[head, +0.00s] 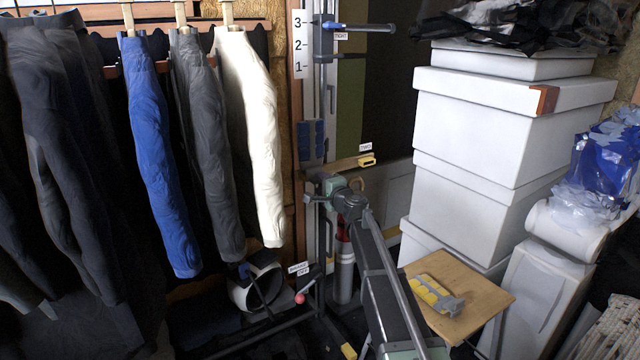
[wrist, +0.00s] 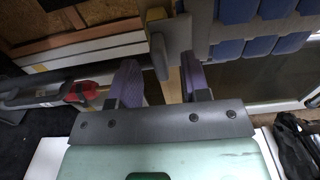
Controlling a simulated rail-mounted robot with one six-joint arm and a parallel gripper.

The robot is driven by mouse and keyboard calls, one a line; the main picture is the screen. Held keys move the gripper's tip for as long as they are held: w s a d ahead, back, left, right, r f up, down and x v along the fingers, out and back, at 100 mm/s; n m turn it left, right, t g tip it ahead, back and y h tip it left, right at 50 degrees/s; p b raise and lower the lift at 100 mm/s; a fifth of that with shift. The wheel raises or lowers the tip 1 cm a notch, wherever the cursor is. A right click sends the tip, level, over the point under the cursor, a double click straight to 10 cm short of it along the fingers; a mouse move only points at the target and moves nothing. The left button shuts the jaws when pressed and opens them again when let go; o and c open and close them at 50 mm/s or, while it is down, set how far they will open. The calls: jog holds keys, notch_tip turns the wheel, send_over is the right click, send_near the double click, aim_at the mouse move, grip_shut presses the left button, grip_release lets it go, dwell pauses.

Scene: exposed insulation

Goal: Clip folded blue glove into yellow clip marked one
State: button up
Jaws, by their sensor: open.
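My gripper (wrist: 159,72) is open in the wrist view, with its two purple-grey fingers apart. A narrow grey upright piece with a yellowish top (wrist: 156,15) shows between and beyond the fingertips; I cannot tell whether it is a clip or whether it lies between the fingers. In the head view, a small yellow clip-like piece (head: 367,161) sits on a wooden strip under a small label I cannot read surely. Blue padded pieces (head: 312,138) are on the upright rail and also show in the wrist view (wrist: 255,20); I cannot tell whether any is the folded glove.
Trousers (head: 160,160) hang at the left. White boxes (head: 480,130) are stacked at the right. A wooden board (head: 475,290) holds a yellow and grey item (head: 437,295). A plate numbered 1 to 3 (head: 299,45) is on the rail. A grey cylinder (head: 344,270) stands below.

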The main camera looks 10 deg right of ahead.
jog(key=v, duration=0.9)
jog(key=shift+s, duration=0.2)
jog(key=s+a+f+n+g, duration=0.3)
jog(key=s+f+n+g, duration=0.25)
jog(key=s, duration=0.25)
jog(key=s+a+f+n+g, duration=0.4)
jog(key=s+f+n+g, duration=0.15)
jog(key=s, duration=0.25)
jog(key=s+d+f+n+g+h, duration=0.1)
jog(key=s+d+f+g+h, duration=0.1)
jog(key=s, duration=0.5)
jog(key=s+d+f+n+g+h, duration=0.1)
jog(key=s+f+g+h, duration=0.15)
jog(key=s, duration=0.55)
jog(key=s+d+f+n+g+h, duration=0.1)
jog(key=s+d+f+h, duration=0.15)
jog(key=s, duration=0.45)
notch_tip(320, 180, up, 25)
jog(key=w+a+p, duration=0.1)
jog(key=p, duration=2.3)
jog(key=shift+w, duration=0.4)
